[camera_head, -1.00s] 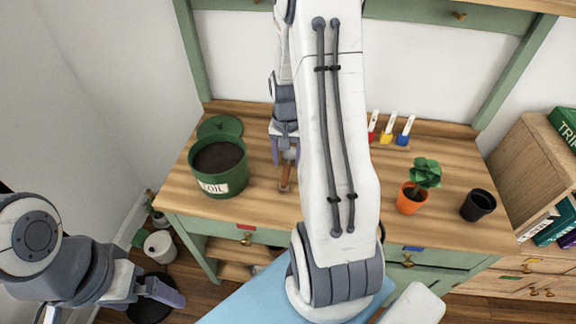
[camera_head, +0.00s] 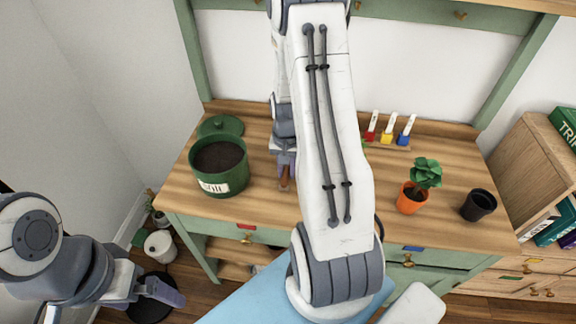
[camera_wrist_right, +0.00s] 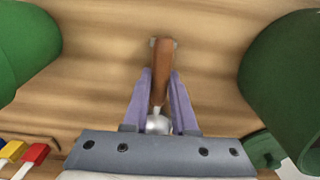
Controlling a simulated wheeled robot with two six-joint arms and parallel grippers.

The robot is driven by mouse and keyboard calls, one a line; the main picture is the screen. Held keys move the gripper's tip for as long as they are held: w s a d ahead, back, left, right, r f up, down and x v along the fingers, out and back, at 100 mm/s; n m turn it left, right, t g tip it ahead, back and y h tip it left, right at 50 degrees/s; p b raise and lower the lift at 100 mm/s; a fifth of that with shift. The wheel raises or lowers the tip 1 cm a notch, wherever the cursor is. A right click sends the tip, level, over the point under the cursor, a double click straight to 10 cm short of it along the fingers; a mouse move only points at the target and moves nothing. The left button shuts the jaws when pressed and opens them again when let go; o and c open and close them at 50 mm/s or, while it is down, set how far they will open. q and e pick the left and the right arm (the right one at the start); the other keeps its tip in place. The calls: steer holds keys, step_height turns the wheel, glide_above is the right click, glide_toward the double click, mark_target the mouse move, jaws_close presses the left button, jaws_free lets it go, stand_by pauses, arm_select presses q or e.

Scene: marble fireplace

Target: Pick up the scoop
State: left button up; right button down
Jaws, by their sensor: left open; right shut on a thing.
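The scoop (camera_wrist_right: 161,78) has a brown wooden handle and a metal part. In the right wrist view it lies between the two purple fingers of my right gripper (camera_wrist_right: 160,90), which is shut on it. The metal part (camera_wrist_right: 157,124) shows near the gripper's base. In the head view only a bit of the brown handle (camera_head: 284,181) shows below my right gripper (camera_head: 285,160), over the table. I cannot tell whether the scoop is clear of the tabletop. My left gripper (camera_head: 163,291) is open and empty at the lower left, off the table.
A green soil pot (camera_head: 232,180) stands left of the scoop, its lid (camera_head: 221,125) behind it. An orange pot with a plant (camera_head: 411,202), a black pot (camera_head: 478,205) and colored tags (camera_head: 388,135) are to the right. My right arm hides the table's middle.

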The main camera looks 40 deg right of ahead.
mark_target(286, 170)
step_height(286, 170, up, 10)
steer(key=shift+r+p, duration=0.1)
steer(key=shift+p, duration=0.25)
stand_by(0.5)
